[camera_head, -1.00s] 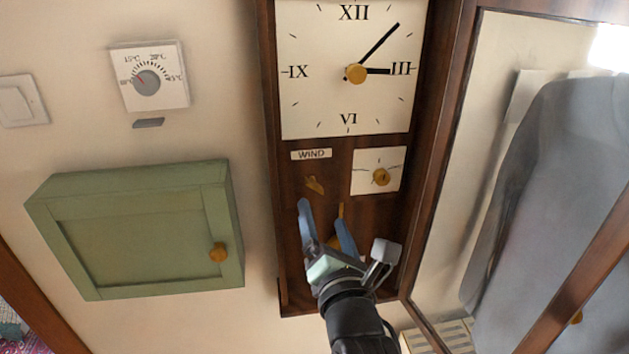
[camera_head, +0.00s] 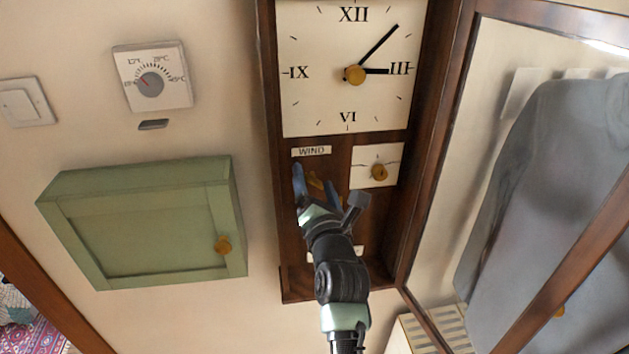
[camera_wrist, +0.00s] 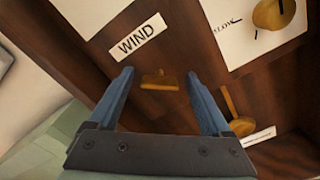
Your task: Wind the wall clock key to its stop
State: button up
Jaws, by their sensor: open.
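The wall clock has a dark wooden case (camera_head: 267,110) and a white face (camera_head: 318,105) with Roman numerals. Below the face a label (camera_head: 311,151) reads WIND. The small brass winding key (camera_head: 315,182) sits under that label, partly hidden by my gripper in the head view. In the wrist view the key (camera_wrist: 159,81) shows its flat wing lying nearly level, below the WIND label (camera_wrist: 138,36). My gripper (camera_head: 314,180) is open, with one blue finger on each side of the key. The wrist view shows gaps between the key and both fingers of my gripper (camera_wrist: 158,76).
A small white dial with a brass knob (camera_head: 379,172) is right of the key. Another brass part (camera_wrist: 235,110) sits just outside the right finger. A green cabinet (camera_head: 142,225), thermostat (camera_head: 152,77) and light switch (camera_head: 24,101) are on the wall left; a glass-fronted case (camera_head: 545,180) is right.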

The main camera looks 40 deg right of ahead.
grip_shut()
dwell(0.3)
jog(key=shift+m+b, duration=0.3)
jog(key=shift+b, duration=0.05)
